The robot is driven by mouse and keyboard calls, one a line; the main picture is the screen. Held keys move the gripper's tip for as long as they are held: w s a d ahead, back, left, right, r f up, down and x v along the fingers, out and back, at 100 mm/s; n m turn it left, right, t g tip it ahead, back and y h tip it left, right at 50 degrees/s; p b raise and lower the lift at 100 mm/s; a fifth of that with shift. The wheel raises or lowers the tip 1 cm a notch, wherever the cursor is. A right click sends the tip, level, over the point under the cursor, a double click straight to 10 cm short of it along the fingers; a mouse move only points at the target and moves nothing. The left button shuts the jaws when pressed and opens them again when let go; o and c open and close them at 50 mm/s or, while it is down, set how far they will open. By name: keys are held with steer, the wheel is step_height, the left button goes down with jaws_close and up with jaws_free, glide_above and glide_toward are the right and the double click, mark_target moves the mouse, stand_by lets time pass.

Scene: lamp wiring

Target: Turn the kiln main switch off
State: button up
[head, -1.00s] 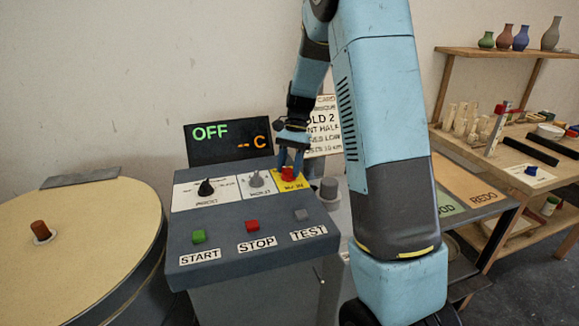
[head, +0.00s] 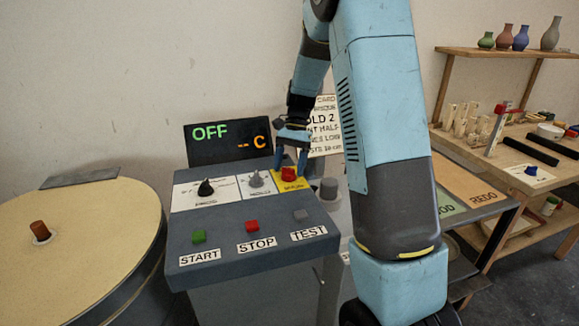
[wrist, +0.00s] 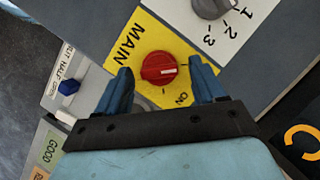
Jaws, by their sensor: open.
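The kiln main switch is a red round knob (head: 289,174) on a yellow plate (head: 304,184) at the back right of the grey control panel. In the wrist view the red knob (wrist: 159,68) has a white pointer line, and the yellow plate (wrist: 147,32) reads "MAIN" and "ON". The pointer lies towards the right finger; the rest of the lettering is hidden. My gripper (head: 291,160) is over the plate with its fingers pointing down. In the wrist view my gripper (wrist: 162,80) is open, one blue finger each side of the knob, with gaps between.
A display (head: 228,142) behind the panel reads "OFF" and "-- C". Grey and black selector knobs (head: 206,188) lie left of the switch. START, STOP (head: 252,226) and TEST buttons line the front. A grey cylinder (head: 329,188) stands close on the right.

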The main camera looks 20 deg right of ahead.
steer(key=v, duration=1.3)
steer(key=shift+d, duration=0.2)
steer(key=shift+w+r, duration=0.1)
steer(key=s+a+r+n+t+h, duration=0.15)
steer(key=s+r, duration=0.25)
steer(key=s, duration=0.4)
steer(key=s+a+r+n+t, duration=0.1)
steer(key=s+r+n+t, duration=0.25)
steer(key=s, duration=0.55)
steer(key=s+a+f+n+t+h, duration=0.1)
steer(key=s+f+n+t, duration=0.1)
steer(key=s, duration=1.3)
steer(key=shift+s+n+t, duration=0.4)
steer(key=shift+n+t, duration=0.5)
